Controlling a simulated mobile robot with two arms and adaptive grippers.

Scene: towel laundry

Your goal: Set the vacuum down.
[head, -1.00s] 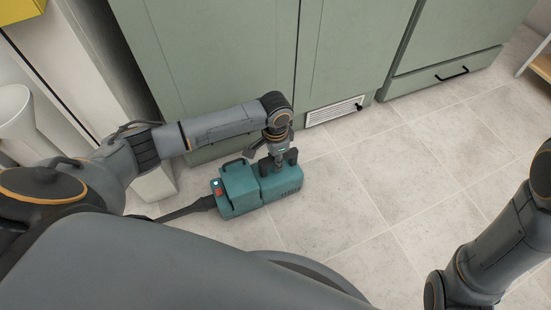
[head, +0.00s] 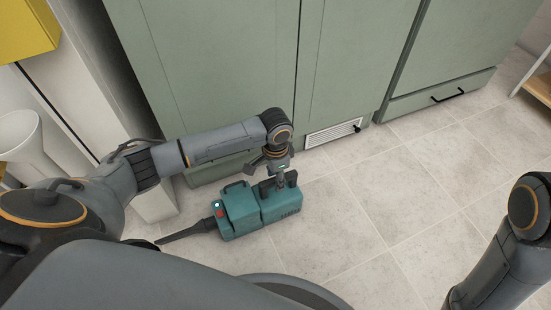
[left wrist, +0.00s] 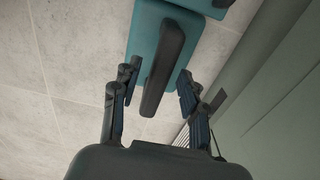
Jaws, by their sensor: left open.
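The vacuum (head: 242,211) is a teal handheld unit with a black nozzle, a red button and dark handles. In the head view it rests on the tiled floor in front of the green cabinets, nozzle pointing left. My left gripper (head: 280,180) is right above its right-hand handle. In the left wrist view my left gripper (left wrist: 160,100) is open, with its fingers apart on both sides of the black handle (left wrist: 165,65) of the vacuum (left wrist: 150,25). My right arm shows at the right edge of the head view, but its gripper is out of view.
Green cabinets (head: 220,70) with a white floor vent (head: 333,132) stand close behind the vacuum. A white pedestal-like object (head: 25,140) and a yellow box (head: 25,30) are at the left. The tiled floor (head: 370,220) to the right is clear.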

